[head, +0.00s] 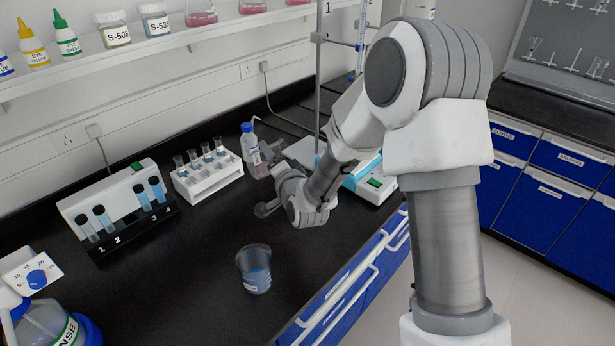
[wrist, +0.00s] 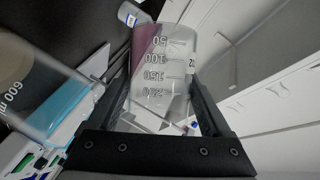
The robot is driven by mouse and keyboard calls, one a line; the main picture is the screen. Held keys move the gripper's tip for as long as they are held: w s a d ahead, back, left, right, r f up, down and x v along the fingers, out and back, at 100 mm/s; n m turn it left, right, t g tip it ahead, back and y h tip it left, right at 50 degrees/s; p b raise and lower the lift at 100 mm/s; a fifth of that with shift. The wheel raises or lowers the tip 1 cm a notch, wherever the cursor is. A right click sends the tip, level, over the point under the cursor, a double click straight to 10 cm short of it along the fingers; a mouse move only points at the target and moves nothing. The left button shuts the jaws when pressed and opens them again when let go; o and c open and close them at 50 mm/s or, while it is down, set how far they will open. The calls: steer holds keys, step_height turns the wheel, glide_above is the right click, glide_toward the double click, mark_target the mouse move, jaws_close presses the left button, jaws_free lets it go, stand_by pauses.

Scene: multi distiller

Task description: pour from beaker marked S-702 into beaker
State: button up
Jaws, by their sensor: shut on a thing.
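My gripper (wrist: 166,72) is shut around a clear graduated beaker (wrist: 172,98) with pink-purple liquid inside. The liquid lies slanted along one side, so the held beaker looks tilted. No S-702 mark can be read on it. In the head view my gripper (head: 276,155) is beyond my wrist, by the blue-capped bottle, with the pinkish held beaker (head: 260,168) partly hidden. Another beaker (head: 254,271) with some bluish liquid and a small label stands upright on the black counter, nearer the front and apart from my gripper. A small labelled vessel (wrist: 130,15) shows at the wrist view's top.
A blue-capped bottle (head: 247,138) and a white tube rack (head: 208,180) stand behind and left. A blue-and-white device (head: 372,185) is right of my wrist. A large 600 ml glass (wrist: 22,85) is close on the wrist view's left. The counter around the standing beaker is clear.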

mark_target(286, 156)
steer(key=shift+d+f+m+y, duration=0.15)
steer(key=shift+f+m+y, duration=0.25)
steer(key=shift+m, duration=0.4)
steer(key=shift+d+r+m+t+p, duration=0.2)
steer(key=shift+d+r+m+p, duration=0.1)
steer(key=shift+d, duration=0.2)
steer(key=shift+d+r+m+t+p, duration=0.2)
steer(key=shift+d+m, duration=0.1)
steer(key=shift+d, duration=0.2)
steer(key=shift+f+y+b, duration=0.15)
steer(key=shift+y+b, duration=0.15)
steer(key=shift+b, duration=0.1)
steer(key=shift+d+m, duration=0.1)
steer(key=shift+m, duration=0.2)
steer(key=shift+d+r+m+t+b, duration=0.25)
steer(key=shift+r+m+t+b, duration=0.15)
steer(key=shift+m+b, duration=0.45)
